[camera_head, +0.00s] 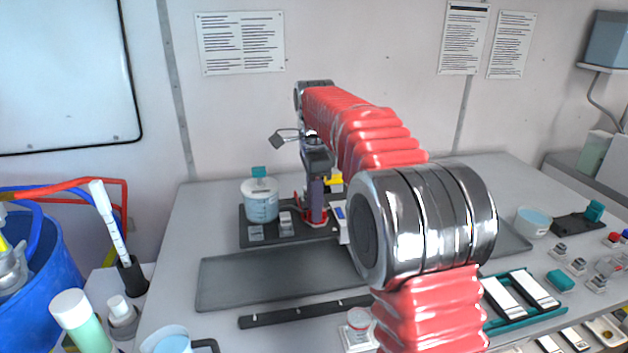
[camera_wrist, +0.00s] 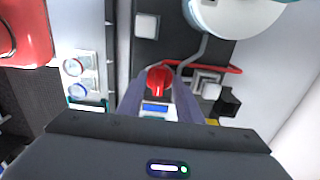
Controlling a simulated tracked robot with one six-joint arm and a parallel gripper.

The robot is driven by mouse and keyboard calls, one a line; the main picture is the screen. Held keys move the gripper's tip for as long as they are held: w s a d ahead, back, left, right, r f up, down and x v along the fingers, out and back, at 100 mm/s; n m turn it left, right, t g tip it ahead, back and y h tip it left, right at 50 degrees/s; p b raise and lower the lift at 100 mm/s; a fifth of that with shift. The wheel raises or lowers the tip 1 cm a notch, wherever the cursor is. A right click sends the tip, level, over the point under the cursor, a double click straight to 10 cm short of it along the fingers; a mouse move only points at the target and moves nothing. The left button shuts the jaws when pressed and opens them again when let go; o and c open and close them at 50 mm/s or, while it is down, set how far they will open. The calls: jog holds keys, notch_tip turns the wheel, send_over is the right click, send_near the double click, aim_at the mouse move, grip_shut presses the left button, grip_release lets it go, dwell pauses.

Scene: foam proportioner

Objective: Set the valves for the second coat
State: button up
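A red knob (camera_wrist: 158,80) shows in the wrist view between the two fingers of my gripper (camera_wrist: 160,88). The fingers stand apart on either side of it; whether they touch it I cannot tell. A blue-and-white label lies just below the knob. In the head view my gripper (camera_head: 316,212) points down onto red parts on a dark base plate (camera_head: 262,240) at the back of the bench. A red tube (camera_wrist: 225,68) runs right of the knob. A clear container of light-blue liquid with a teal cap (camera_head: 261,201) stands left of my gripper. My arm hides the area to the right.
A dark grey mat (camera_head: 262,280) lies in front of the plate, with a black bar (camera_head: 300,312) nearer me. A teal tray (camera_head: 525,296), a bowl (camera_head: 533,222) and small knobbed blocks (camera_head: 577,265) are at right. A blue barrel (camera_head: 40,275) stands left of the bench.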

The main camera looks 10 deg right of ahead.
notch_tip(320, 180, up, 13)
dwell(0.8)
jog(key=shift+r, duration=0.1)
notch_tip(320, 180, down, 9)
jog(key=n+t, duration=0.1)
jog(key=n, duration=0.9)
jog(key=shift+s+r, duration=0.1)
jog(key=shift+s, duration=0.05)
jog(key=s+f+n+t, duration=0.1)
jog(key=s+f+n, duration=0.1)
jog(key=s, duration=0.9)
jog(key=s+f+n+t, duration=0.2)
jog(key=s+f+n, duration=0.1)
jog(key=s, duration=0.8)
jog(key=s+f+n+t, duration=0.1)
jog(key=s+f+n, duration=0.1)
jog(key=s, duration=0.9)
jog(key=shift+d+f+n+t, duration=0.3)
jog(key=shift+f+n, duration=0.1)
jog(key=shift+n, duration=0.2)
